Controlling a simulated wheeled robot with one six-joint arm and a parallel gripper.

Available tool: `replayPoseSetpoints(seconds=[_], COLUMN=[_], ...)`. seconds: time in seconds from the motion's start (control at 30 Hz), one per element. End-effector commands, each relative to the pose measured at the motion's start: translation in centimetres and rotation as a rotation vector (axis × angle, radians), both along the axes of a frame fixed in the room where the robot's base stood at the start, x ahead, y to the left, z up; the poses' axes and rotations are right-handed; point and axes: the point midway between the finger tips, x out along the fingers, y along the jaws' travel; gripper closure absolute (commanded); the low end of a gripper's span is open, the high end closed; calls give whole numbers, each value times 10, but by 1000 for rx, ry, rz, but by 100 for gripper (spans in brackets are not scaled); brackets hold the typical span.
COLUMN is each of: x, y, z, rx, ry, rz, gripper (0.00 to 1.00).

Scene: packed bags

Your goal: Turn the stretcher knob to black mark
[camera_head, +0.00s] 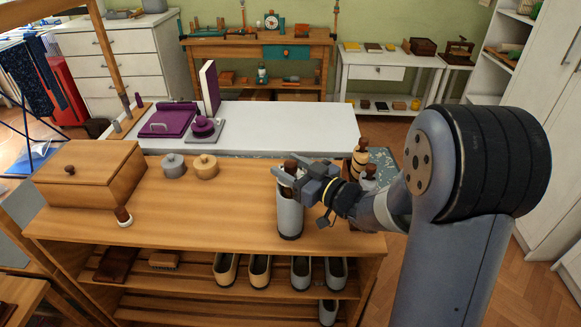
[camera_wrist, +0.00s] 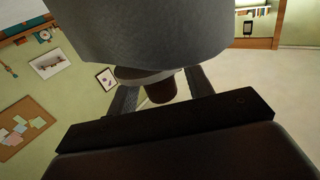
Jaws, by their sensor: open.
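A grey upright cylinder (camera_head: 289,215), which looks like the stretcher, stands at the front right of the wooden bench top. A brown knob (camera_head: 290,166) shows at its top, partly behind my fingers. My gripper (camera_head: 293,178) reaches in from the right at knob height. In the wrist view the knob (camera_wrist: 161,90) sits between my two open fingers, below a large grey rounded body (camera_wrist: 150,35). A gap shows beside the knob; whether either finger touches it, I cannot tell. I see no black mark in either view.
A wooden lidded box (camera_head: 90,175) stands at the left of the bench (camera_head: 200,225), with a small brown-topped piece (camera_head: 123,216) beside it. A brown-topped tan item (camera_head: 360,158) stands behind my wrist.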

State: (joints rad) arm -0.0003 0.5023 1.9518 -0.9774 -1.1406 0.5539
Motion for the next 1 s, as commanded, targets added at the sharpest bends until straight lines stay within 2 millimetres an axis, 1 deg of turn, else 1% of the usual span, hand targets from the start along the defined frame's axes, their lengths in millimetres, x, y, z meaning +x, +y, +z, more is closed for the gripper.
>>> replayPoseSetpoints(seconds=[0.17,0.5,0.63,0.8,1.0], x=[-6,-46,-59,-68,-71], y=[-8,-56,-69,-79,-82], z=[0,0,0,0,0], rx=[0,0,0,0,0], ry=[0,0,0,0,0], rz=[-3,-6,-4,-2,1], gripper=[51,51,51,51,51])
